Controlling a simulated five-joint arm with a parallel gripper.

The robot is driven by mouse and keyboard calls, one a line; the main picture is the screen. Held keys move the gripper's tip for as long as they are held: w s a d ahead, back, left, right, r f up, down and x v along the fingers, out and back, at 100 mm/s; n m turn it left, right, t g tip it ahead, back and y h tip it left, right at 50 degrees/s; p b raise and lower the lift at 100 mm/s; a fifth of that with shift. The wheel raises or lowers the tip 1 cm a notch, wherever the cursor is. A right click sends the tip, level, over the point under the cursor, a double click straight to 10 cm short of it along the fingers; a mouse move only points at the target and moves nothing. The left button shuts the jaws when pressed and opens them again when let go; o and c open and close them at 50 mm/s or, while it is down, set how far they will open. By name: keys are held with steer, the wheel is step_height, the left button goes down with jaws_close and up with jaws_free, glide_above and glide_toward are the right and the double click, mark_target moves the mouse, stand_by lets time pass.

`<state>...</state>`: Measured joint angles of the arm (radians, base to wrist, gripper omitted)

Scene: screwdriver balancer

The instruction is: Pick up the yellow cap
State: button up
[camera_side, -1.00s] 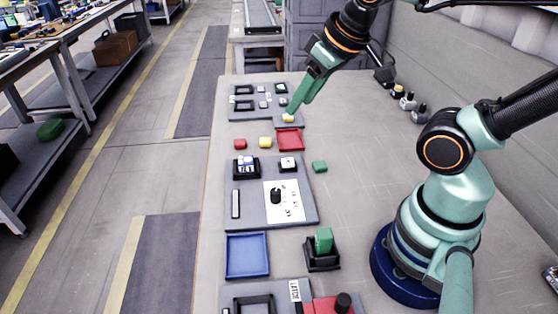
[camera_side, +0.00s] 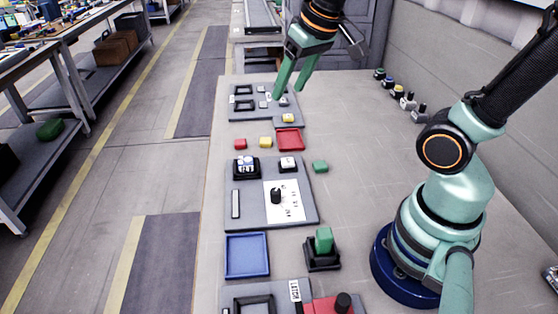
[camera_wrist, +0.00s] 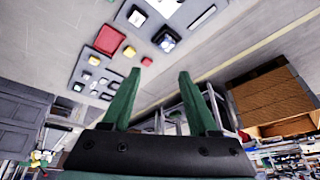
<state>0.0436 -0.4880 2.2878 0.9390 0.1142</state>
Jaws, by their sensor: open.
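A small yellow cap (camera_side: 288,118) sits at the near right corner of the far grey board (camera_side: 236,115), just beyond the red tray. It also shows in the wrist view (camera_wrist: 94,60). A second yellow piece (camera_side: 265,142) lies on the table left of the red tray; I cannot tell for certain which one is the cap. My gripper (camera_side: 288,93) is open and empty, with its fingers spread above the far board. In the wrist view my gripper (camera_wrist: 160,72) has nothing between its fingers.
A red tray (camera_side: 290,139) and a red block (camera_side: 240,143) are near the yellow pieces. A green block (camera_side: 320,167) lies to the right. A grey board (camera_side: 240,212) with a black knob and a blue tray (camera_side: 247,255) are nearer. Table right of the boards is mostly clear.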

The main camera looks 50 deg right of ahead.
steer(key=w+d+f+m+g, duration=0.25)
steer(key=w+d+m, duration=0.2)
steer(key=w, duration=0.55)
steer(key=m+g, duration=0.2)
steer(key=m, duration=0.2)
glide_above(266, 142)
step_height(266, 142, down, 11)
step_height(266, 142, down, 12)
steer(key=shift+w+f, duration=0.1)
steer(key=shift+f, duration=0.1)
steer(key=shift+c, duration=0.3)
jaws_close()
